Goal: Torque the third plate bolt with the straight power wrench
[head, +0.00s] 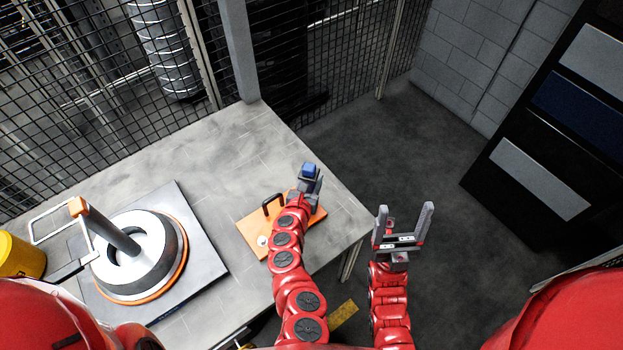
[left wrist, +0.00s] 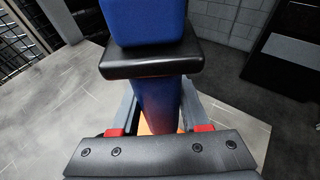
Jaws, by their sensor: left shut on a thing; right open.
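My left gripper (head: 309,185) is shut on a blue tool (head: 309,169), likely the straight power wrench, above the orange plate (head: 250,229). In the left wrist view the blue tool (left wrist: 157,104) stands between the fingers, with a black collar above the grip. Its lower end is hidden. The orange plate lies on the grey table, with a black handle (head: 268,202) and a small pale round part (head: 262,240), perhaps a bolt. The other bolts are hidden by my left arm or too small to tell. My right gripper (head: 403,225) is open and empty, beyond the table's right edge.
A wheel-like disc (head: 170,240) with an orange rim and a grey post lies on a dark square plate on the table's left. A yellow container (head: 20,256) is at far left. Mesh fencing (head: 90,110) stands behind. Floor right of the table is clear.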

